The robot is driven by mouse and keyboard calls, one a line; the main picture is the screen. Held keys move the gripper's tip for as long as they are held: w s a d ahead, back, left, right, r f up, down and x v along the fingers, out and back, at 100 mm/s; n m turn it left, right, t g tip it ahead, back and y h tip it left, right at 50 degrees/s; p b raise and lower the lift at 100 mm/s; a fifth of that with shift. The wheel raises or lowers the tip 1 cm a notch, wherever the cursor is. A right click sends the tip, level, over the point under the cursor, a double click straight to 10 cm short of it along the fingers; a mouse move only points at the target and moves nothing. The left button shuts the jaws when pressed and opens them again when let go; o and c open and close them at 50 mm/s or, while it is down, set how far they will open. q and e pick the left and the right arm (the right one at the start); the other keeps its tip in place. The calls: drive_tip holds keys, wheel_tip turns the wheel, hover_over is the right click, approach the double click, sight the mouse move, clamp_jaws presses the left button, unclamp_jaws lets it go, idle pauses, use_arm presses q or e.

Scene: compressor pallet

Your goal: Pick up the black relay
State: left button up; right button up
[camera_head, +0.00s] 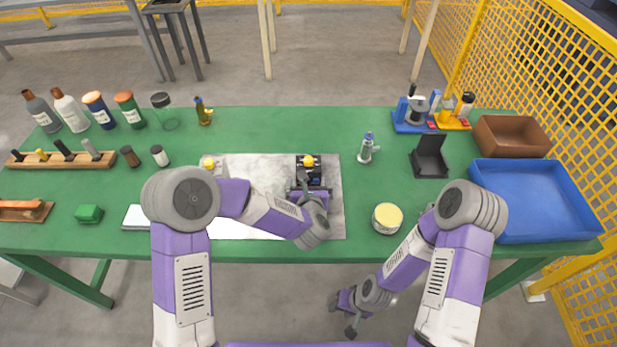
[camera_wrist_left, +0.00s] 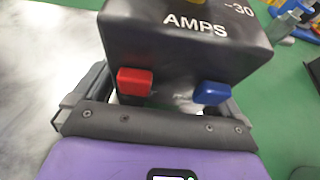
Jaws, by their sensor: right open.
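The black relay (camera_head: 311,176) stands on the pale sheet at the middle of the table, with a yellow part on top. In the left wrist view the black box (camera_wrist_left: 190,60) reads AMPS and has a red tab and a blue tab. My left gripper (camera_head: 309,183) is at its near side. Its fingers are wide apart at the two sides of the box, and the fingertips are partly hidden behind it. My right gripper (camera_head: 346,317) is open and empty, low in front of the table edge.
A yellow-lidded tin (camera_head: 387,218), a small metal fitting (camera_head: 367,149) and an open black box (camera_head: 429,158) stand right of the sheet (camera_head: 240,222). A blue bin (camera_head: 535,200) and a brown bin (camera_head: 512,136) are at the right. Bottles line the back left.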

sight(309, 163)
use_arm(q)
drive_tip(key=c, duration=1.2)
drive_tip(key=shift+r, duration=0.1)
wheel_tip(309, 163, up, 10)
drive_tip(key=p, duration=0.3)
drive_tip(key=shift+f, duration=0.2)
drive_tip(key=shift+f+b, duration=2.45)
drive_tip(key=shift+b, duration=0.6)
drive_tip(key=shift+f+b, duration=1.15)
drive_tip(key=shift+f, duration=1.3)
